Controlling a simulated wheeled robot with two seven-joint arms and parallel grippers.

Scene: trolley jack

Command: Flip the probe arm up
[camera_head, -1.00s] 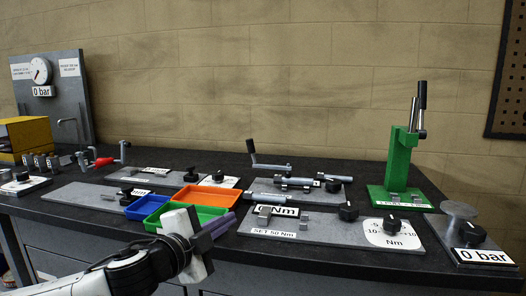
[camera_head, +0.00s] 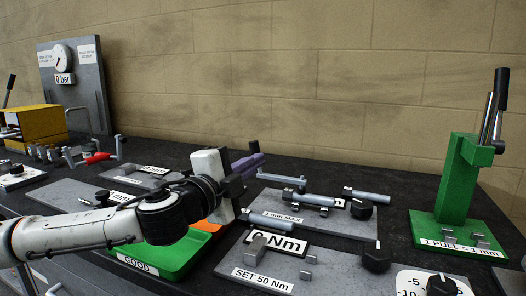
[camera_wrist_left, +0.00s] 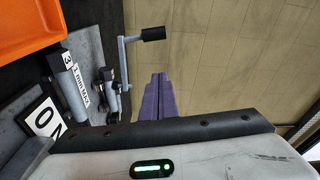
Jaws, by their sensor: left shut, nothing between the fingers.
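What looks like the probe arm is a grey crank-shaped lever with a black grip (camera_wrist_left: 155,34), in the left wrist view. In the head view its grey bar (camera_head: 281,178) shows behind the fixture plate marked "1 mm MAX" (camera_head: 300,223), and the gripper partly hides its upright part. My left gripper (camera_head: 250,164) has purple fingers, shut and empty, close to the lever on its left side in the head view. In the left wrist view the shut fingers (camera_wrist_left: 158,97) stand to the right of the lever, apart from it in the picture. My right gripper is out of view.
The "SET 50 Nm" plate (camera_head: 262,283) lies in front. A green tray (camera_head: 160,262) and an orange tray (camera_wrist_left: 28,25) are under or beside my left arm. A green press (camera_head: 463,190) stands at the right. The wall (camera_head: 330,90) is behind the bench.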

